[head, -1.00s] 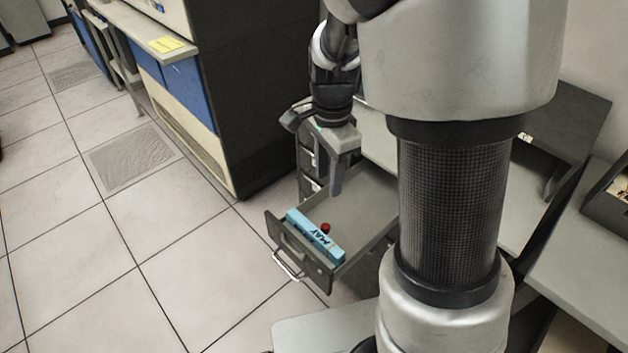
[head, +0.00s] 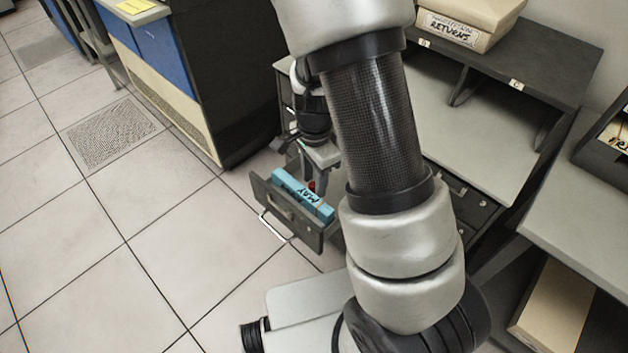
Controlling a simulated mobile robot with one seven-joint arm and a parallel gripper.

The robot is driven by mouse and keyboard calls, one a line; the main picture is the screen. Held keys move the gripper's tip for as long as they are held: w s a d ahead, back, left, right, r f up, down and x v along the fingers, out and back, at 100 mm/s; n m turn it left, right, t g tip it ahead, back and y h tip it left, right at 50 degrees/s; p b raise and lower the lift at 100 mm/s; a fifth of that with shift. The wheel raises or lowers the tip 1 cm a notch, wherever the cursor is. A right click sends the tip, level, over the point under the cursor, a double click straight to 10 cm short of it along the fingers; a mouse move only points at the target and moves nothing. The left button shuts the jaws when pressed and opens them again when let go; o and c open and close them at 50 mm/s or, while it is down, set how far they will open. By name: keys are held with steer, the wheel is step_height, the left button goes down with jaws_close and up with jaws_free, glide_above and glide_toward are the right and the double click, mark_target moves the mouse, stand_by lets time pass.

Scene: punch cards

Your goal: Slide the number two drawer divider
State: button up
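An open drawer (head: 287,225) with a dark front and a wire handle juts out of a dark cabinet. A light blue block of cards (head: 322,211) marked "MAY" lies just behind the drawer front. A small red piece (head: 312,186) shows right behind the blue block. I see no number two on it, and cannot tell whether it is part of a divider. My gripper (head: 314,186) points down into the drawer, its fingers at or beside the red piece. Whether they touch it or are closed is not clear. My arm hides the back of the drawer.
A grey desk with shelves (head: 545,62) and a box marked "RETURNS" (head: 452,30) stand at the right. A blue and cream machine (head: 185,85) stands behind the drawer. Tiled floor (head: 130,220) lies clear at the left.

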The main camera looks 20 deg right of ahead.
jaws_close()
steer(key=w+d, duration=0.2)
steer(key=d, duration=0.2)
steer(key=w+d, duration=0.2)
steer(key=d, duration=0.1)
steer(key=w+d+b, duration=0.1)
steer(key=w+d, duration=0.1)
steer(key=d, duration=0.2)
steer(key=shift+w+d, duration=0.3)
steer(key=shift+w, duration=0.1)
jaws_free()
step_height(320, 180, up, 17)
steer(key=p, duration=0.2)
steer(key=shift+r, duration=0.2)
